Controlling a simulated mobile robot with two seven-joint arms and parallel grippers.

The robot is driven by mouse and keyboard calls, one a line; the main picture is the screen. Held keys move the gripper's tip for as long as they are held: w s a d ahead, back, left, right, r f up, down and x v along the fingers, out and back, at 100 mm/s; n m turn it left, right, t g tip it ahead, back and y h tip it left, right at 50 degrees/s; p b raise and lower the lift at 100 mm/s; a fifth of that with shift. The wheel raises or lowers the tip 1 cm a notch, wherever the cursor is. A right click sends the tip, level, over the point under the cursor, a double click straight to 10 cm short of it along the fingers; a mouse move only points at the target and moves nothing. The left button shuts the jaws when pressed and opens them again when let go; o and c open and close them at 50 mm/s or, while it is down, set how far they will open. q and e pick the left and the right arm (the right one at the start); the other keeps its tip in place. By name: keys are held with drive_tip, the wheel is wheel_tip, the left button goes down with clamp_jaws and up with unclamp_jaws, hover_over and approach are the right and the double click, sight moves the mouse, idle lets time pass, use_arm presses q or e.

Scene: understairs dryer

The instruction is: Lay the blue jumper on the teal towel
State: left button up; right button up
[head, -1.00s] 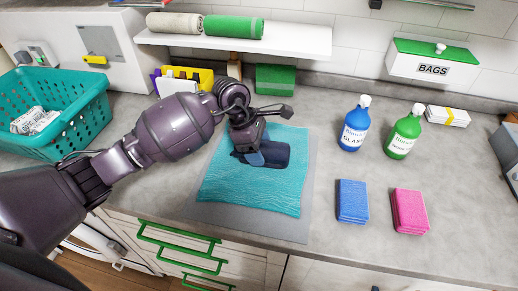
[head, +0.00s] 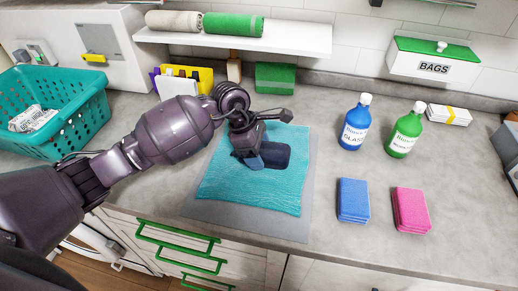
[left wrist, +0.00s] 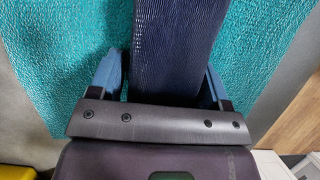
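The dark blue jumper (head: 272,155) lies folded on the teal towel (head: 247,196), near its far part. My left gripper (head: 259,157) is low over the jumper's left part and hides some of it. In the left wrist view the jumper (left wrist: 170,45) runs between the two blue fingers (left wrist: 162,82) of this gripper. The fingers stand apart, one on each side of the jumper, with a thin strip of towel (left wrist: 68,60) showing by the left finger. My right gripper is in neither view.
A grey mat (head: 228,220) lies under the towel. To the right stand a blue bottle (head: 355,125) and a green bottle (head: 404,132), with blue cloths (head: 353,200) and pink cloths (head: 411,210) in front. A teal basket (head: 78,118) is at the left. A shelf (head: 290,40) hangs behind.

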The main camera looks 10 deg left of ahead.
use_arm(q)
drive_tip(key=shift+o, duration=1.3)
drive_tip(key=shift+s+f, duration=0.1)
drive_tip(key=shift+f, duration=0.4)
drive_tip(key=shift+r, duration=0.2)
drive_tip(key=v, duration=1.2)
drive_tip(key=shift+w+d+r+p, duration=0.2)
drive_tip(key=shift+r+p, duration=0.1)
drive_tip(key=shift+p, duration=0.1)
drive_tip(key=shift+a+r, duration=0.15)
drive_tip(key=shift+r, duration=0.35)
